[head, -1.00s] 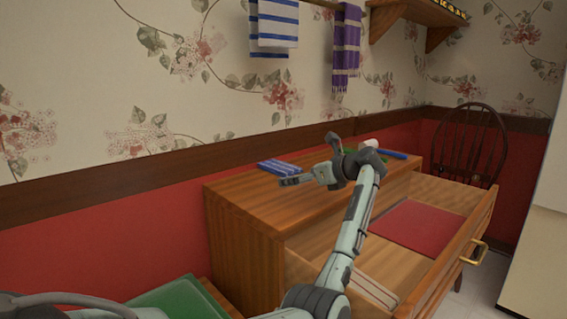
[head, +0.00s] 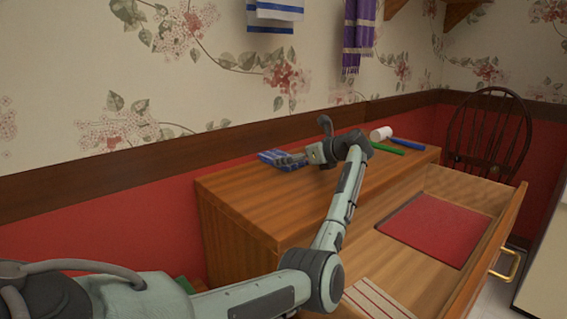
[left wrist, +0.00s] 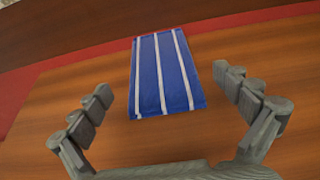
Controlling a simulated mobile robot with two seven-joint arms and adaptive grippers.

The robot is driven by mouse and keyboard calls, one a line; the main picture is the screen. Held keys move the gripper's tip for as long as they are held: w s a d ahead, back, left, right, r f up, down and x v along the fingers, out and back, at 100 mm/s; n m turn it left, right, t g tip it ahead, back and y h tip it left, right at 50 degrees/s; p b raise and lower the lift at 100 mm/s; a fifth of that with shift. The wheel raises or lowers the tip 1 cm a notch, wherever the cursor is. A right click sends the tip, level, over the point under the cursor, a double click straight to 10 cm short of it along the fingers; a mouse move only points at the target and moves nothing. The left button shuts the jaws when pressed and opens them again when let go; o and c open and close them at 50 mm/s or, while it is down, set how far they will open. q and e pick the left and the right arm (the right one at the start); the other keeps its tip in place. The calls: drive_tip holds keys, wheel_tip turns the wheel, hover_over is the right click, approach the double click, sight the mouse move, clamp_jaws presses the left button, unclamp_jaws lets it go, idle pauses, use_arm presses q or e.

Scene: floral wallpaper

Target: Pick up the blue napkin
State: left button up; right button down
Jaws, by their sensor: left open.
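The blue napkin (head: 270,156) with white stripes lies flat on the wooden dresser top (head: 250,195), near its back edge. In the left wrist view the napkin (left wrist: 166,75) lies ahead, between the lines of the two fingers, which do not touch it. My left gripper (head: 306,148) is open and empty above the dresser top, just right of the napkin. One finger covers part of the napkin in the head view. My right gripper is not in view.
The dresser drawer is pulled out, with a red item (head: 437,228) and a striped cloth (head: 375,299) inside. A white cylinder (head: 381,133), a green item (head: 388,148) and a blue item (head: 408,142) lie at the right end. A dark chair (head: 490,135) stands behind the drawer.

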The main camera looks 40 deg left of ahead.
use_arm(q)
drive_tip(key=shift+x, duration=1.2)
drive_tip(key=c, duration=1.2)
